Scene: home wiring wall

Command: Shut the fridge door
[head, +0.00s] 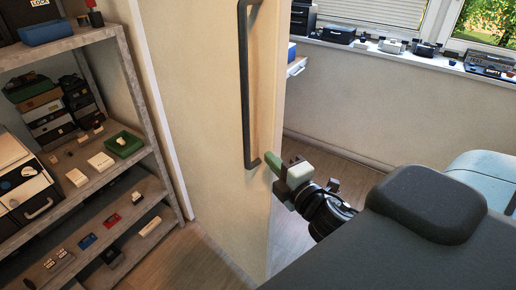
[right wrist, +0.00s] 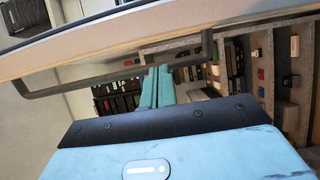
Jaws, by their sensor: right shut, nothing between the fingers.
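The fridge door is a tall pale beige panel (head: 205,130) standing upright in the middle of the head view. A long dark bar handle (head: 244,85) runs down it near its right edge. In the right wrist view the door (right wrist: 90,43) crosses the top, with the handle (right wrist: 75,82) below it. My right gripper (head: 272,158) is shut and empty, its green fingertips close to the handle's lower end; whether they touch is unclear. The shut fingers also show in the right wrist view (right wrist: 156,85). How far the door stands open is not clear. My left gripper is out of view.
A grey shelf unit (head: 118,100) with several boxes and small devices stands on the left, close to the door. A windowsill (head: 400,50) with devices runs along the back right. Wooden floor (head: 325,180) shows free right of the door.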

